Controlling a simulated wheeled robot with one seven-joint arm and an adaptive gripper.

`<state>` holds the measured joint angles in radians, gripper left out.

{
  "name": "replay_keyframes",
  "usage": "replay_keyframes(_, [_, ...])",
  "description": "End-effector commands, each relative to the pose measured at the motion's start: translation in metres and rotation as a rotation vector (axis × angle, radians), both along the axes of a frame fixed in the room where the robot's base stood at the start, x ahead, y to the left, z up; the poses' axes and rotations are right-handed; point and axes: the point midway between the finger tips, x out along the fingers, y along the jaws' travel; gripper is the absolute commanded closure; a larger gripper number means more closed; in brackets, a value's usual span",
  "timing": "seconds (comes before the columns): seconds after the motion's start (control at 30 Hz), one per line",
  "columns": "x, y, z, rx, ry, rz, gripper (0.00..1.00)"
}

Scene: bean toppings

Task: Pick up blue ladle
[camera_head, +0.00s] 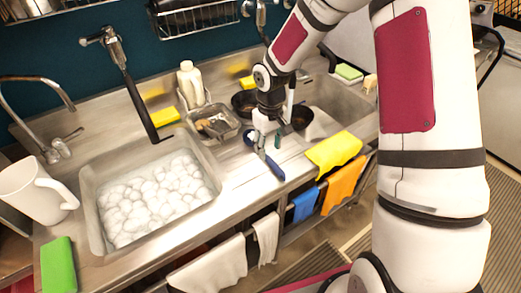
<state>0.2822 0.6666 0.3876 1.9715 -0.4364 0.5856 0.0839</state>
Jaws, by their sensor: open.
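The blue ladle (275,168) lies on the steel counter near its front edge, right of the foam-filled sink. Its handle points toward the front right. A dark blue round part beside my gripper (266,142) looks like its bowl end. My gripper points down over the ladle with its fingers apart. The fingers hide the middle of the ladle. I cannot tell whether they touch it.
The sink with white foam (205,185) is at the left. A steel tray (225,132) and dark pans (303,117) stand behind and beside my gripper. A yellow cloth (333,152) hangs over the counter edge at the right. A white mug (30,188) stands far left.

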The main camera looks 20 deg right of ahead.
Motion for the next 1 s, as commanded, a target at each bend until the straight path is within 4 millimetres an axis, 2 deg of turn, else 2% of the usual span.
replay_keyframes(0.17, [-0.001, -0.001, -0.009, 0.001, 0.001, -0.001, 0.57])
replay_keyframes(0.53, [-0.001, -0.006, -0.052, 0.001, 0.0, 0.0, 0.57])
replay_keyframes(0.83, [0.0, -0.006, -0.056, 0.0, -0.001, -0.001, 0.57])
replay_keyframes(0.87, [0.0, -0.006, -0.056, 0.0, -0.001, -0.001, 0.61])
replay_keyframes(1.0, [0.0, -0.006, -0.056, 0.0, -0.001, 0.0, 0.93])
